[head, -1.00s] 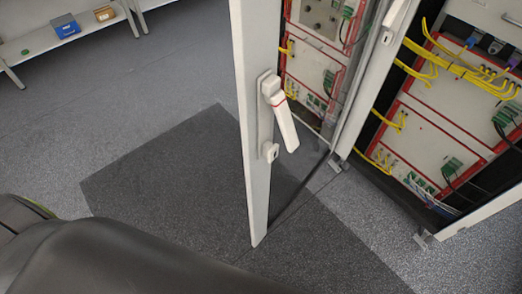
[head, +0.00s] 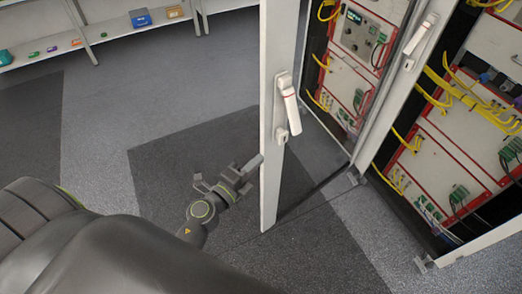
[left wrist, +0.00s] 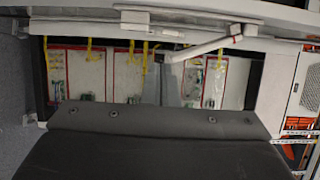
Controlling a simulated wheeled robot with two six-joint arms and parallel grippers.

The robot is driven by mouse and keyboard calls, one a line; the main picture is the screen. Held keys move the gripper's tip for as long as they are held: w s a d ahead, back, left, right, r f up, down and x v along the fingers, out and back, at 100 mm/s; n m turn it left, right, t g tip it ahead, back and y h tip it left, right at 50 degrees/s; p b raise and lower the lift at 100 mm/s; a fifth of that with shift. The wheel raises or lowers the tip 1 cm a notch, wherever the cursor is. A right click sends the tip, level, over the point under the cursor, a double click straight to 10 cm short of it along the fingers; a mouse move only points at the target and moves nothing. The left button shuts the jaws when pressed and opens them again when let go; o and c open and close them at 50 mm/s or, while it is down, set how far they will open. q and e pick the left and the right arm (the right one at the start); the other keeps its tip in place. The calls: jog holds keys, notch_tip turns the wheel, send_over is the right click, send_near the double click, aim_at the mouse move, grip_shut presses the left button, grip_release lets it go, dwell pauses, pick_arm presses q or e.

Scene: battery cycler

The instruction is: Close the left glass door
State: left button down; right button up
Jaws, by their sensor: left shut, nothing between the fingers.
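The left glass door (head: 270,190) stands open in the head view, its pale frame upright in front of the cabinet. Its white handle (head: 289,100) with a red band is on the frame, with a lock below it. My left gripper (head: 257,162) is shut and empty, low at the left side of the door frame. Its tips reach the frame's edge in the picture; I cannot tell whether they touch. In the left wrist view, a white bar with a red mark (left wrist: 210,45) crosses in front of the cabinet inside. My right gripper is out of view.
The cabinet's red-edged panels (head: 440,165) with yellow cables stand at the right. A low shelf (head: 110,34) with a blue box (head: 140,18) and small items runs along the back left. The floor left of the door is clear.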

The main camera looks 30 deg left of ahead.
pick_arm(q)
jog(key=p, duration=0.1)
send_near(277, 124)
jog(key=w+d, duration=0.3)
jog(key=d, duration=0.2)
jog(key=a, duration=0.1)
jog(key=w+a, duration=0.1)
jog(key=a, duration=0.1)
jog(key=shift+w+f, duration=0.1)
jog(key=shift+w, duration=0.2)
jog(key=shift+w+a, duration=0.15)
jog(key=shift+a, duration=0.3)
